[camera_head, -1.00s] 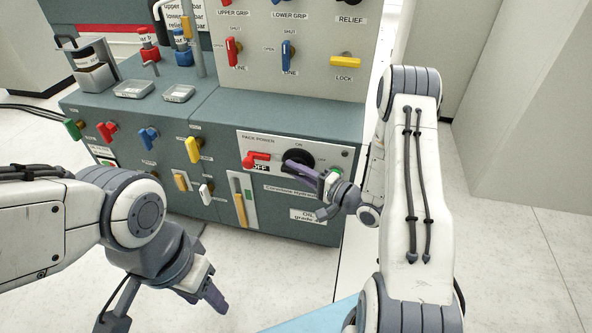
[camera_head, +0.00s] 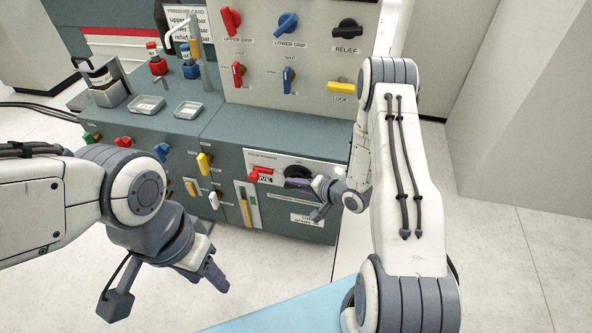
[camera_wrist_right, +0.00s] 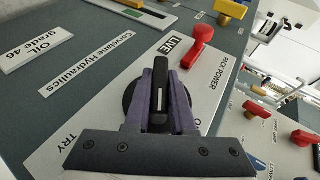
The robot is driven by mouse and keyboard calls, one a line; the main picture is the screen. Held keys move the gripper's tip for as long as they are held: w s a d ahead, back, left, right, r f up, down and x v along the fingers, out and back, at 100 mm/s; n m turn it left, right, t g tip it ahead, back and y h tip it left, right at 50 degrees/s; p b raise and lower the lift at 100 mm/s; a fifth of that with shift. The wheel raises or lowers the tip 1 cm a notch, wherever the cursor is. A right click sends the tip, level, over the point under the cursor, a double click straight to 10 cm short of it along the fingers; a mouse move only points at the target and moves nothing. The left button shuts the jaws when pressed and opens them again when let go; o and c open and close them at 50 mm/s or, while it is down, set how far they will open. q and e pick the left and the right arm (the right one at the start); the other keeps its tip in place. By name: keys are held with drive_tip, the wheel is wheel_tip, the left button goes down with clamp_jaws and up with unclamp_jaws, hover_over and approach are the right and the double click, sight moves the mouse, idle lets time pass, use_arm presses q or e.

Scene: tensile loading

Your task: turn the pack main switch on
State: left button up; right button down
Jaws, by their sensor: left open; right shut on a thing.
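The pack main switch is a black rotary knob (camera_head: 297,171) on the white pack power panel (camera_head: 322,169) at the front of the grey cabinet. In the right wrist view the two purple fingers of my right gripper (camera_wrist_right: 160,82) are shut on either side of the raised bar of the knob (camera_wrist_right: 161,92). In the head view my right gripper (camera_head: 308,181) comes to the knob from the right and partly covers it. A sign beside the knob reads LIVE (camera_wrist_right: 170,47). My left gripper (camera_head: 214,272) is open and empty, low in front of the cabinet.
A red lever (camera_head: 260,172) sits just left of the knob; it also shows in the right wrist view (camera_wrist_right: 200,43). Several coloured levers line the cabinet front, with more on the upright panel (camera_head: 300,65). A light blue surface (camera_head: 290,312) lies at the bottom. The floor at left front is clear.

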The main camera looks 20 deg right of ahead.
drive_tip(key=g+h+p, duration=0.1)
drive_tip(key=p, duration=0.2)
drive_tip(key=n+g+h+p, duration=0.1)
drive_tip(key=g+h+p, duration=0.1)
drive_tip(key=shift+s+a+r+p, duration=0.1)
drive_tip(key=shift+r+p, duration=0.2)
drive_tip(key=shift+p, duration=0.1)
drive_tip(key=n+g+h+p, duration=0.1)
drive_tip(key=g+h+p, duration=0.1)
drive_tip(key=h, duration=0.1)
drive_tip(key=shift+f+p, duration=0.15)
drive_tip(key=shift+p, duration=0.25)
drive_tip(key=g+h+p, duration=0.1)
drive_tip(key=h+p, duration=0.1)
drive_tip(key=p, duration=0.1)
drive_tip(key=shift+f+g, duration=0.1)
drive_tip(key=shift+g, duration=0.3)
drive_tip(key=shift+f+n+h+p, duration=0.1)
drive_tip(key=shift+n+h+p, duration=0.25)
drive_tip(key=shift+p, duration=0.25)
drive_tip(key=c, duration=0.8)
unclamp_jaws()
drive_tip(key=shift+o, duration=0.2)
